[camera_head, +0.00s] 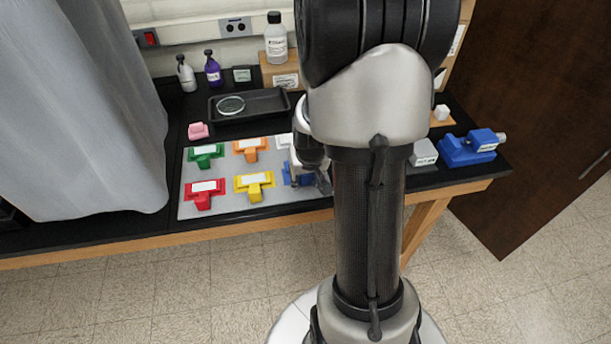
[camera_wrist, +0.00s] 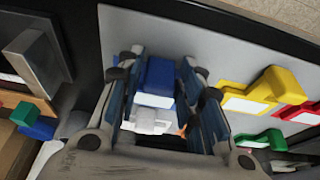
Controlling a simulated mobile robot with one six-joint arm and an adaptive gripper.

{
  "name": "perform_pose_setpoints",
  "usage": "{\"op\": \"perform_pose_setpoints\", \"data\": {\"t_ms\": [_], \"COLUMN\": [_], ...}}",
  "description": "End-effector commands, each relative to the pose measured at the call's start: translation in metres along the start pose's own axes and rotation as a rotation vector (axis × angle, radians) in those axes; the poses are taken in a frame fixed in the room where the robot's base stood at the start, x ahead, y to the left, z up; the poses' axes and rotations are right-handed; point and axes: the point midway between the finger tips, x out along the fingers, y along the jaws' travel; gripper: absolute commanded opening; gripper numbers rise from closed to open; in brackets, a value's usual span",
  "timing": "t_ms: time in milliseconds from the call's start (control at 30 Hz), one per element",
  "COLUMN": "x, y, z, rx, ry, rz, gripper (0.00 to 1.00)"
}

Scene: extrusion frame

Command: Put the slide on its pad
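No thing in view is plainly marked as the slide, and I cannot tell which pad is its own. My gripper (camera_head: 322,182) is low over the right front of the grey board (camera_head: 225,212). In the wrist view the gripper (camera_wrist: 165,105) has its fingers apart, with a blue T-shaped piece (camera_wrist: 158,78) bearing a white label between or below them. Gaps show beside the blue piece, and I see no grip on it. It also shows in the head view (camera_head: 296,178), partly hidden by my arm. A white piece (camera_wrist: 148,118) lies beyond it.
Green (camera_head: 205,152), orange (camera_head: 250,145), red (camera_head: 203,190) and yellow (camera_head: 254,182) labelled pieces share the board. Behind stands a black tray (camera_head: 270,103) with a glass dish (camera_head: 230,104). A pink block (camera_head: 198,131) sits left; a blue device (camera_head: 466,150) and grey block (camera_head: 423,153) sit right.

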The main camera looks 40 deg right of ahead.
Motion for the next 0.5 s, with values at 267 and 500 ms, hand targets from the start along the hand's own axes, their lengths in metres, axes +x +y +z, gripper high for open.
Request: {"op": "perform_pose_setpoints", "data": {"t_ms": [267,500], "x": [-0.0002,-0.0037], "y": [0.0,0.0], "z": [-0.0001,-0.0013], "rx": [0.0,0.0], "ry": [0.0,0.0], "rz": [0.0,0.0], "gripper": [0.46,0.46]}}
